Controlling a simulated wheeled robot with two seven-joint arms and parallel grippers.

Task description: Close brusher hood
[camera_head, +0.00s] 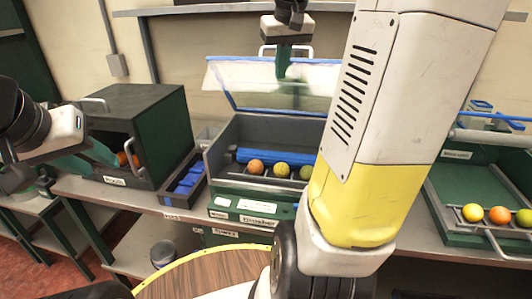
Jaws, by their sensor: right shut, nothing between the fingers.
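The brusher (262,193) is the grey and green box in the middle of the bench, with a "Brusher" label on its front. Its clear, blue-edged hood (240,82) is raised and leans back, with a pale handle along its top edge. My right gripper (287,72) points down at the top of the hood. It is shut and empty; its green fingertips look faint, as if behind the clear panel. I cannot tell whether they touch it. My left gripper (112,157) is at the left, its green fingers near the opening of a dark box. Whether it is open is unclear.
The dark box (165,125) holds oranges at its opening. A blue-lined tray (187,184) sits between it and the brusher. Several fruits lie in the brusher's front. My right arm hides the bench right of the brusher. Another green machine (462,185) with fruit stands far right.

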